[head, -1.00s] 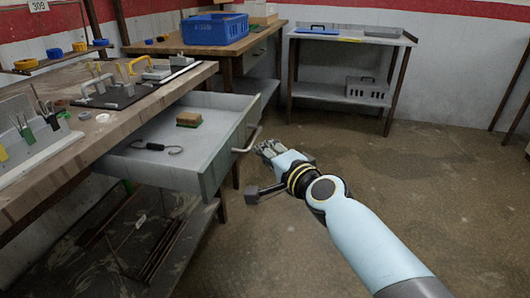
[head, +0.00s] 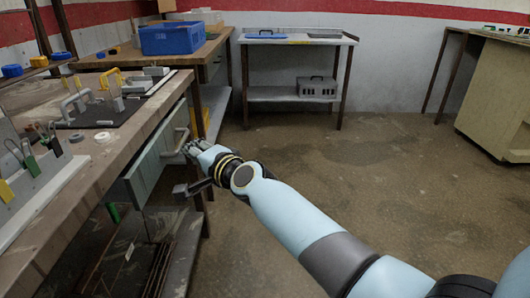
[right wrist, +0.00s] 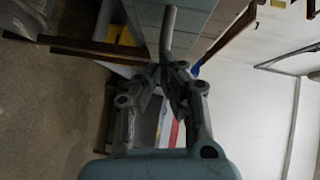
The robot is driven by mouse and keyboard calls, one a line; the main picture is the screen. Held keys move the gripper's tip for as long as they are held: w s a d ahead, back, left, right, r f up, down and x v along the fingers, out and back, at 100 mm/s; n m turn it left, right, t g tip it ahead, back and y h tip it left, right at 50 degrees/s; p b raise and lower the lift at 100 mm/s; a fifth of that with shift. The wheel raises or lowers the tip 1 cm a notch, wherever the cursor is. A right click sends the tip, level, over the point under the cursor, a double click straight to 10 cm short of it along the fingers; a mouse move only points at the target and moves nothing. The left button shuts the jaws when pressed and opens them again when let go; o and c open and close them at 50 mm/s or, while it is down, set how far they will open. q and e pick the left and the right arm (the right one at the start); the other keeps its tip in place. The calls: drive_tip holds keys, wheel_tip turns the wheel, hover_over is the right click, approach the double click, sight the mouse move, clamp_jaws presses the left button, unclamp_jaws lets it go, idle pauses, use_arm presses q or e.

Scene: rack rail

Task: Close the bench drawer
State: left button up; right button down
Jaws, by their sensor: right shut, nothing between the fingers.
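The bench drawer's grey-green front (head: 150,168) sits close under the edge of the bench top (head: 110,140) in the head view. Its inside is hidden; I cannot tell whether a small gap is left. The drawer's bar handle (head: 178,143) stands out from the front. My right gripper (head: 192,147) is shut and empty, with its fingertips at the handle. In the right wrist view, the shut fingers (right wrist: 168,78) point at the handle bar (right wrist: 168,32) and appear to be touching or very near it. My left gripper is not in view.
The bench carries a black board with handles (head: 95,112) and a tool holder (head: 40,180). A blue crate (head: 172,38) stands on the table behind. A metal side table (head: 298,40) is at the back and a cabinet (head: 500,95) at right. The floor between is clear.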

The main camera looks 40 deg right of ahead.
drive_tip(key=shift+w+a, duration=0.65)
drive_tip(key=shift+a, duration=0.3)
